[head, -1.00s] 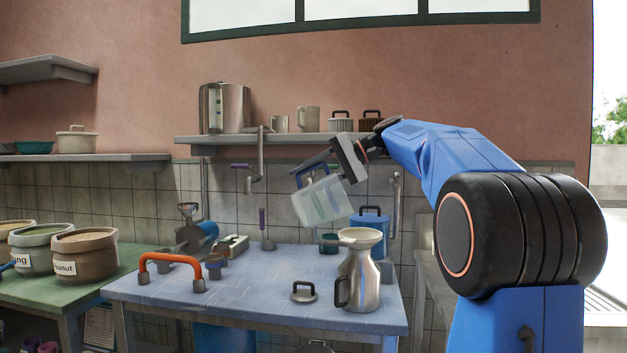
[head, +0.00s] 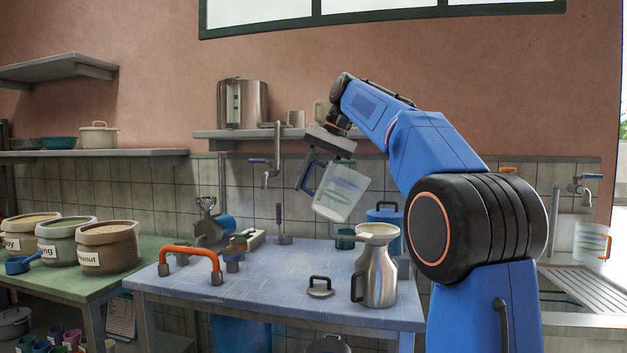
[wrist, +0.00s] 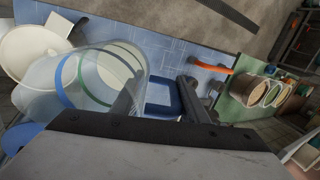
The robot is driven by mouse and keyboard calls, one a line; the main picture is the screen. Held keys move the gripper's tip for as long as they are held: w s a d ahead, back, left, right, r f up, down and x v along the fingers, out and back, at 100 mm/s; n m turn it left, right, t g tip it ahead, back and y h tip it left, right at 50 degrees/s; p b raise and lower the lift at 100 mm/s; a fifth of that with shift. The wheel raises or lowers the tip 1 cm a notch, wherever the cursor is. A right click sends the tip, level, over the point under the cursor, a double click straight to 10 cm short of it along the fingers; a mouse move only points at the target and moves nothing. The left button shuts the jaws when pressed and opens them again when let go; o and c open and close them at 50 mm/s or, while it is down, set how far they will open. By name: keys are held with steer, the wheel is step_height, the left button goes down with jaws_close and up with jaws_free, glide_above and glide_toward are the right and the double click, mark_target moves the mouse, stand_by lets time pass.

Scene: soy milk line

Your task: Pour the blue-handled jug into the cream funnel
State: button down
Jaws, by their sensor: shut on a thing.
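The clear jug (head: 343,193) has a blue handle (head: 312,180) on its left and coloured bands. It is held in the air, leaning to the right, with its wider end upward. My gripper (head: 306,176) is shut on the handle. The cream funnel (head: 378,231) sits in the mouth of a steel flask (head: 376,275) on the blue table, below and right of the jug. In the wrist view, the jug (wrist: 105,75) looks see-through, and the funnel (wrist: 30,50) is beyond it at the left. No stream shows, and I cannot tell whether liquid is inside.
A blue pot (head: 384,214) stands behind the funnel. A dark-handled lid (head: 320,287) lies left of the flask, and an orange handle (head: 190,255) stands at the table's left. A wall shelf (head: 250,138) is behind my arm. An orange-handled jug (head: 590,240) is at the right.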

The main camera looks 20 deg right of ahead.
mark_target(318, 199)
steer(key=shift+s+d+f+g+h, duration=0.15)
steer(key=shift+f+g+h, duration=0.35)
steer(key=shift+f+h, duration=0.5)
steer(key=shift+s+d+f+g+h, duration=0.15)
steer(key=shift+d+f+g+h, duration=0.15)
steer(key=shift+f+h, duration=0.3)
steer(key=shift+s+d+f+g+h, duration=0.1)
steer(key=shift+d+f+g+h, duration=0.2)
steer(key=shift+f+h, duration=0.3)
steer(key=shift+s+r, duration=0.1)
steer(key=shift+r, duration=0.05)
steer(key=s+a+r, duration=0.2)
steer(key=s+r, duration=0.2)
steer(key=shift+s, duration=0.15)
steer(key=shift+a+f, duration=0.15)
steer(key=shift+a, duration=0.05)
